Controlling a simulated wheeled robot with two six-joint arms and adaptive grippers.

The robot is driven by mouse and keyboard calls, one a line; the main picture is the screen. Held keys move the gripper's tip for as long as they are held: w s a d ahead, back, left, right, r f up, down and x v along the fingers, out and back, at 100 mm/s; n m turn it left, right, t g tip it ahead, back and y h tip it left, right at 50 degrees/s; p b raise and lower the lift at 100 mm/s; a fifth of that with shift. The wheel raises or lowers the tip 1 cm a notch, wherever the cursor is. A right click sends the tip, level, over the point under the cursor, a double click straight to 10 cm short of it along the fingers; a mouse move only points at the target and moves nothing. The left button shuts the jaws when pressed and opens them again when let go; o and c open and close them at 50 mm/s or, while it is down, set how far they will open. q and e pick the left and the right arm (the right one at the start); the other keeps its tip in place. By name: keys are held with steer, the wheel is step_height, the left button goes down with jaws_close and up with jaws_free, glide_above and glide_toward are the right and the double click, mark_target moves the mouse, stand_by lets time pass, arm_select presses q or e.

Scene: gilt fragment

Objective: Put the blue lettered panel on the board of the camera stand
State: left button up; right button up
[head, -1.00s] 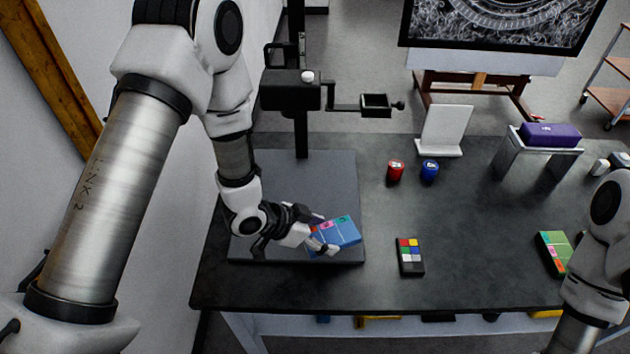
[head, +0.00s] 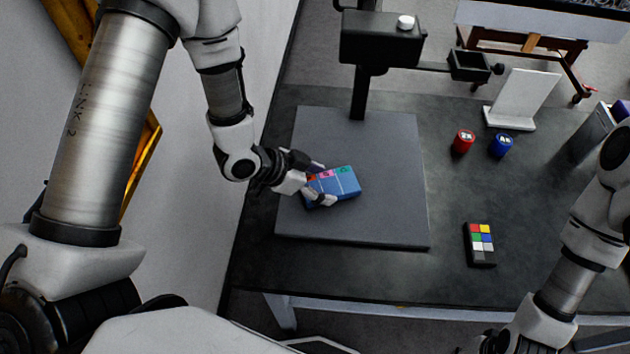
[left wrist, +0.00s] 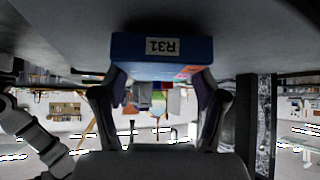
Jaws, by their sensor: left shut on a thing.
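The blue lettered panel (head: 338,186) has pink, green and red patches on its top in the head view. My left gripper (head: 318,187) is shut on its left end. The panel is over the grey board (head: 385,220) of the camera stand (head: 380,40); whether it touches the board I cannot tell from the head view. In the left wrist view the panel (left wrist: 160,55) shows an edge label reading R31, upside down, between the fingers (left wrist: 158,95). My right arm shows at the right edge of the head view, but its gripper is out of view.
A colour-checker block (head: 480,245) lies right of the board. A red pot (head: 463,141), a blue pot (head: 501,146) and a white upright plate (head: 522,98) stand behind it. The stand's post rises at the board's back edge. The board's right part is bare.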

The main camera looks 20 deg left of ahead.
arm_select(q)
steer(key=shift+w+d+f, duration=0.2)
steer(key=shift+w+f, duration=0.05)
steer(key=shift+w, duration=0.05)
steer(key=shift+w+f, duration=0.1)
steer(key=shift+w, duration=0.15)
steer(key=o, duration=1.3)
steer(key=shift+a, duration=0.25)
steer(key=shift+s+a, duration=0.15)
steer(key=shift+s, duration=0.15)
arm_select(e)
steer(key=shift+w+f, duration=0.15)
steer(key=shift+w, duration=0.15)
